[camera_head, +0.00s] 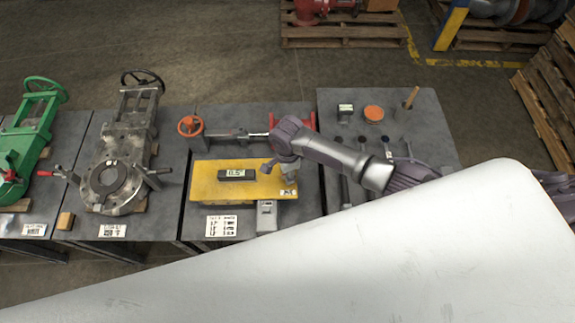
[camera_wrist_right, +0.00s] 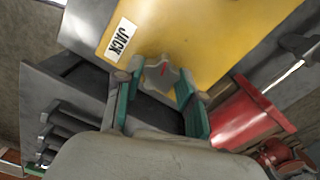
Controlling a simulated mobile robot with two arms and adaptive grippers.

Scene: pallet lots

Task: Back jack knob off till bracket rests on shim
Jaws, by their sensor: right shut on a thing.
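The yellow bracket plate (camera_head: 212,188) lies flat on the middle bench in the head view. It also fills the top of the right wrist view (camera_wrist_right: 215,30), with a white JACK label (camera_wrist_right: 122,38) near its edge. A grey lobed jack knob (camera_wrist_right: 163,78) with a red mark sits at that edge. My right gripper (camera_wrist_right: 160,84) has its green-padded fingers on either side of the knob, shut on it. In the head view my right gripper (camera_head: 281,168) is over the plate's right end and hides the knob. I cannot make out the shim or any gap under the bracket. My left gripper is not in view.
A dark labelled block (camera_head: 237,174) lies on the plate. A grey block (camera_head: 267,216) stands at its front edge, beside a printed card (camera_head: 229,226). An orange handwheel (camera_head: 190,126) and red stand (camera_head: 308,121) are behind. The right bench (camera_head: 340,98) holds several small items.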

